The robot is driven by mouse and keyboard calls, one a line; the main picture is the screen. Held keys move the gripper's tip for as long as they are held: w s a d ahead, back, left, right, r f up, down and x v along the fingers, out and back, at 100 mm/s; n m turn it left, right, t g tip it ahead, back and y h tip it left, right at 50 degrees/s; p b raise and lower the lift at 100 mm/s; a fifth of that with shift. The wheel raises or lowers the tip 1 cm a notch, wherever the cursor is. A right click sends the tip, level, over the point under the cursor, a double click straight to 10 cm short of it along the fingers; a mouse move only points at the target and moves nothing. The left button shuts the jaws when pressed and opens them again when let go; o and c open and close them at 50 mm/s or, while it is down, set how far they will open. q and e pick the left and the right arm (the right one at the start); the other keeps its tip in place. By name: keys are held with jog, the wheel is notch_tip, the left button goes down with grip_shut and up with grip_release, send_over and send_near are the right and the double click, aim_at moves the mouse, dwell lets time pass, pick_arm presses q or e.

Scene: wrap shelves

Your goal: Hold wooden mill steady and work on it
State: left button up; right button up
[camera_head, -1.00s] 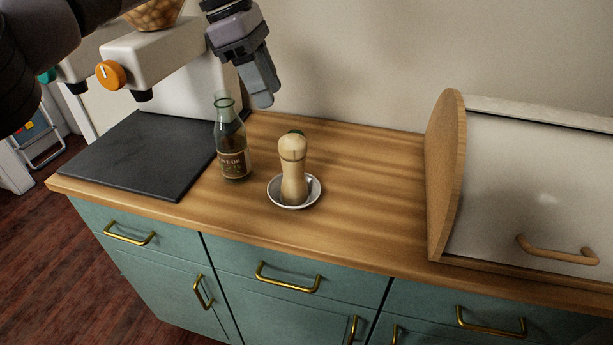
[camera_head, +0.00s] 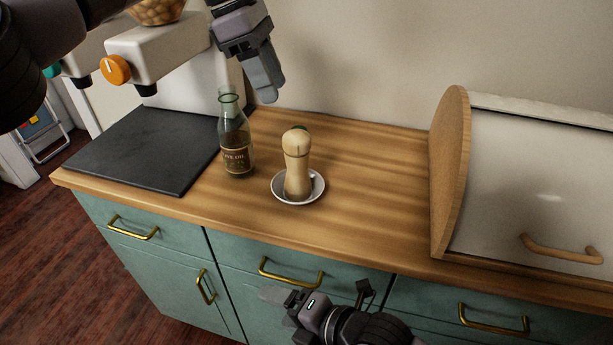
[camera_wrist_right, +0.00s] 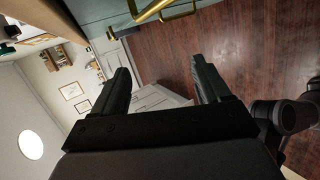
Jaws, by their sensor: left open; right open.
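The wooden mill (camera_head: 297,165) stands upright on a small white saucer (camera_head: 313,194) on the wooden counter. A bit of something dark green shows behind the mill's top. My left gripper (camera_head: 266,92) is open and empty, above the back of the counter, up and to the left of the mill and apart from it. My right gripper (camera_head: 274,303) is low in front of the teal drawers, below the counter's front edge and apart from the mill. In the right wrist view the right gripper (camera_wrist_right: 164,82) has its two fingers wide apart with nothing between them.
A green glass oil bottle (camera_head: 235,140) stands left of the mill. A dark slab (camera_head: 140,150) lies at the counter's left, below a white machine with an orange knob (camera_head: 116,69). A bread box (camera_head: 530,180) stands at the right. The counter (camera_head: 375,180) between is clear.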

aim_at(301, 163)
jog(key=s+a+r+n+g+y, duration=0.1)
jog(key=s+a+r+n+y, duration=0.4)
jog(key=a+r+n+y, duration=0.45)
jog(key=w+d+r+t+h, duration=0.2)
jog(key=w+d+r+h, duration=0.1)
jog(key=w+d+h, duration=0.1)
jog(key=w+d+r+t+h, duration=0.3)
jog(key=w+h, duration=0.3)
jog(key=w, duration=0.2)
jog(key=w+d+r+m+t+h, duration=0.1)
jog(key=w+d+r+t+h, duration=0.2)
jog(key=w+d+h, duration=0.2)
jog(key=shift+w+d+r, duration=0.1)
jog(key=shift+w+d, duration=0.2)
jog(key=shift+w, duration=0.25)
jog(key=shift+w+d, duration=0.25)
jog(key=shift+w, duration=0.3)
jog(key=shift+w+d+r+n+h, duration=0.25)
jog(key=shift+w+n, duration=0.1)
jog(key=shift+n, duration=0.1)
jog(key=shift+x, duration=3.55)
jog(key=c, duration=1.2)
